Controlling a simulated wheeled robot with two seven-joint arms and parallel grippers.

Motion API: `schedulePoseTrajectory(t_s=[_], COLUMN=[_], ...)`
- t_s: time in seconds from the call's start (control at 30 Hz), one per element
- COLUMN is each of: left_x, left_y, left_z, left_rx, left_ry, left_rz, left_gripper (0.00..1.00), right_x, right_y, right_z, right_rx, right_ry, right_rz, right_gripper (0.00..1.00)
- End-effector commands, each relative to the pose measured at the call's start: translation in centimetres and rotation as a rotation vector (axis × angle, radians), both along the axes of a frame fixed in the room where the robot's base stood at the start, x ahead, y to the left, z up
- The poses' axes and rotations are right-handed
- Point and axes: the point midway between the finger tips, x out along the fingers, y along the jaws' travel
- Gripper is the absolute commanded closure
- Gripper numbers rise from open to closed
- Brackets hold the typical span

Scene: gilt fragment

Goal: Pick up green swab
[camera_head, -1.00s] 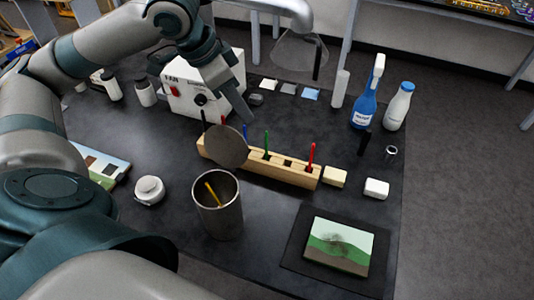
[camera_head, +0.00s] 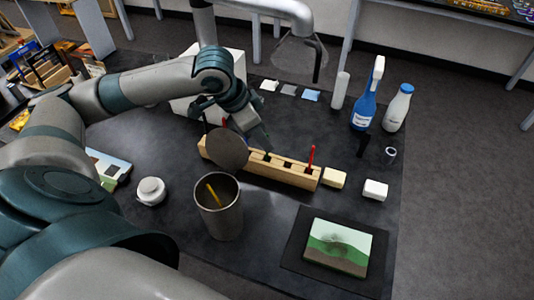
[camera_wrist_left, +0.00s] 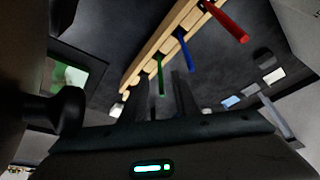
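The green swab (camera_wrist_left: 160,76) stands in a slot of the light wooden rack in the left wrist view. In the head view, only a trace of green shows at my left gripper (camera_head: 264,146), which covers most of it. The wooden rack (camera_head: 290,175) lies across the middle of the dark table. My left gripper is low over the rack, its fingers pointing down. In the left wrist view, its dark fingers (camera_wrist_left: 160,98) are apart, with the green swab showing between them. I cannot tell whether they touch it. My right gripper is out of view.
A blue swab (camera_wrist_left: 186,52) and a red swab (camera_wrist_left: 228,22) stand in the rack. A grey disc (camera_head: 226,150) stands before the rack's left part. A metal cup (camera_head: 222,215) is in front. A blue spray bottle (camera_head: 366,100) and a white bottle (camera_head: 398,108) stand at the back right.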

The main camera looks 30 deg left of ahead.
Motion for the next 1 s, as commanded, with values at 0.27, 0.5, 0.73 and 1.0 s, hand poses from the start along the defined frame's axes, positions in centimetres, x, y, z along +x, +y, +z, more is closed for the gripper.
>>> schedulePoseTrajectory(t_s=[0.27,0.5,0.73,1.0], left_x=[0.1,0.2,0.8,1.4], left_y=[0.0,-0.1,-0.5,-0.8], left_z=[-0.2,-0.8,-3.5,-5.2], left_rx=[0.000,0.000,-0.002,0.001], left_ry=[0.000,0.001,0.004,-0.001], left_rz=[0.000,0.001,0.001,-0.001], left_gripper=[0.72,0.72,0.72,0.72], right_x=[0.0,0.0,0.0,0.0], right_y=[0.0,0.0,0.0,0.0], right_z=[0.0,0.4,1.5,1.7], right_rx=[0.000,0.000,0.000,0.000], right_ry=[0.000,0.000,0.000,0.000], right_rz=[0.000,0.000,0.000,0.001], right_gripper=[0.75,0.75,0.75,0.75])
